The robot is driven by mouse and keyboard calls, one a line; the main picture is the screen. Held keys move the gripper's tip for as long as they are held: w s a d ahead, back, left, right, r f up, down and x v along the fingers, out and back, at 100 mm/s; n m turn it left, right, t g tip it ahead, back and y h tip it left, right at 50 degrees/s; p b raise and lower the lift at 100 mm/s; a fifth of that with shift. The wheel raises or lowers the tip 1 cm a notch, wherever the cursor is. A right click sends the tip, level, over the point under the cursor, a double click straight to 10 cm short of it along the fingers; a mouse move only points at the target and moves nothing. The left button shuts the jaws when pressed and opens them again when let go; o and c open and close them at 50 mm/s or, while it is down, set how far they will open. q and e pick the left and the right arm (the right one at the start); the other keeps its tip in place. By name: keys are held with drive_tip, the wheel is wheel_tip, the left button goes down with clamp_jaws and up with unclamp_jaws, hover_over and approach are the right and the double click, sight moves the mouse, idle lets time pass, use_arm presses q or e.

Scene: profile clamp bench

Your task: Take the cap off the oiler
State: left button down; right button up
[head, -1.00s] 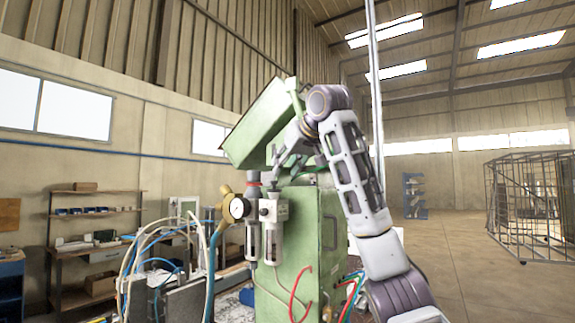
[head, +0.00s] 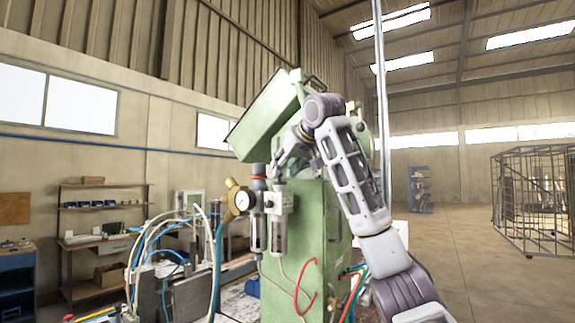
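An air-treatment unit with two clear bowls hangs on the front of the green machine cabinet. Its left bowl (head: 258,232) has a grey-and-red top (head: 258,176). Its right bowl (head: 280,236) sits under a pale head (head: 281,203). I cannot tell for certain which one is the oiler, and no separate cap stands out. My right gripper (head: 278,172) points down just above the right head, close beside the grey-and-red top. Its fingers are small and partly overlapped, so their opening and any contact are unclear. My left gripper is out of view.
A round gauge (head: 242,201) with a brass fitting stands left of the bowls. The green cabinet (head: 312,235) and its tilted upper box (head: 266,115) stand close to my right arm. Hoses (head: 218,262) crowd the lower left. A wire cage (head: 530,200) is far right.

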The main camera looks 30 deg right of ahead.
sight(281, 182)
drive_tip(key=shift+x, duration=1.9)
drive_tip(key=shift+w+f, duration=0.25)
drive_tip(key=shift+f, duration=0.1)
drive_tip(key=shift+o, duration=0.2)
drive_tip(key=shift+w, duration=0.15)
drive_tip(key=shift+w+d+f, duration=0.1)
drive_tip(key=shift+c, duration=1.1)
drive_tip(key=c, duration=0.3)
drive_tip(key=shift+r, duration=0.75)
drive_tip(key=shift+r, duration=0.5)
drive_tip(key=shift+r, duration=0.25)
drive_tip(key=shift+c, duration=0.2)
